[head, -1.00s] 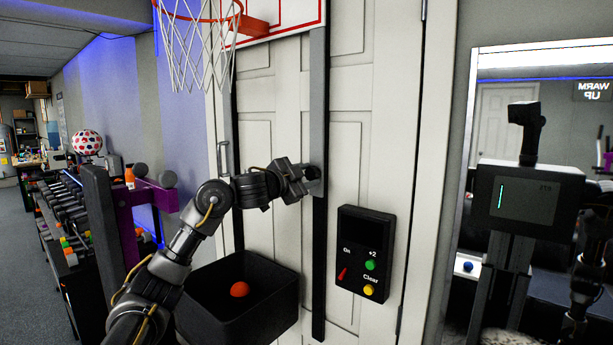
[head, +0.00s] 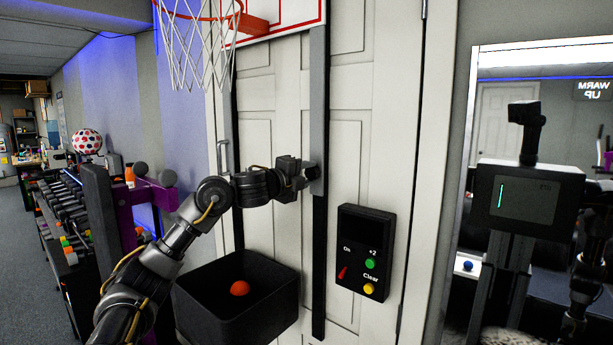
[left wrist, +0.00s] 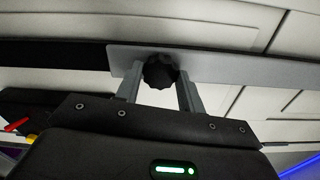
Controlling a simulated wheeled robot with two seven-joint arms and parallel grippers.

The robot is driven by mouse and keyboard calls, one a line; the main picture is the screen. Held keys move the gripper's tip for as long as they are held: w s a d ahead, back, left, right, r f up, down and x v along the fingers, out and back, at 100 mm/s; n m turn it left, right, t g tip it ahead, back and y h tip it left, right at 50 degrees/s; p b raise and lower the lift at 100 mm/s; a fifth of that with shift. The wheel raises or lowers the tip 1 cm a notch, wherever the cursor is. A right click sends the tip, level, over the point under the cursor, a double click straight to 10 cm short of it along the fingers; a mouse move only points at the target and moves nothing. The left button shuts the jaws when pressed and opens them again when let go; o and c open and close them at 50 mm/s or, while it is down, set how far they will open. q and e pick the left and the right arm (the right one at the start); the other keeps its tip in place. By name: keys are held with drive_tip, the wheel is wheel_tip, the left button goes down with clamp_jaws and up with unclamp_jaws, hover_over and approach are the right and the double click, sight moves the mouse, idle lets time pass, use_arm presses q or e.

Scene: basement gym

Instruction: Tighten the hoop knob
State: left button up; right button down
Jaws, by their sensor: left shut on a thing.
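The hoop knob is a small black lobed knob (left wrist: 159,71) on the grey metal post, seen in the left wrist view. In the head view the knob (head: 313,172) shows at the post's lower end, partly hidden by my gripper. My left gripper (head: 300,174) reaches it from the left. In the left wrist view the two grey fingers of the left gripper (left wrist: 160,88) stand on either side of the knob, shut on it. The hoop (head: 222,18) with its white net hangs above, on a white backboard (head: 285,14). My right gripper is not clearly in view.
A black bin (head: 255,317) with an orange ball (head: 239,288) stands below my left arm. A black scoreboard box (head: 362,252) with buttons is on the door, right of the post. A mirror (head: 545,130) stands at right; a dumbbell rack (head: 62,215) is at left.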

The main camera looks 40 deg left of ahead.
use_arm(q)
drive_tip(key=shift+m, duration=0.7)
drive_tip(key=shift+f, duration=0.1)
drive_tip(key=o, duration=1)
drive_tip(key=shift+c, duration=0.2)
drive_tip(key=shift+s+b, duration=0.45)
drive_tip(key=shift+s, duration=0.15)
drive_tip(key=s+b, duration=0.3)
drive_tip(key=s, duration=0.6)
drive_tip(key=shift+s+d, duration=0.15)
drive_tip(key=shift+s, duration=0.2)
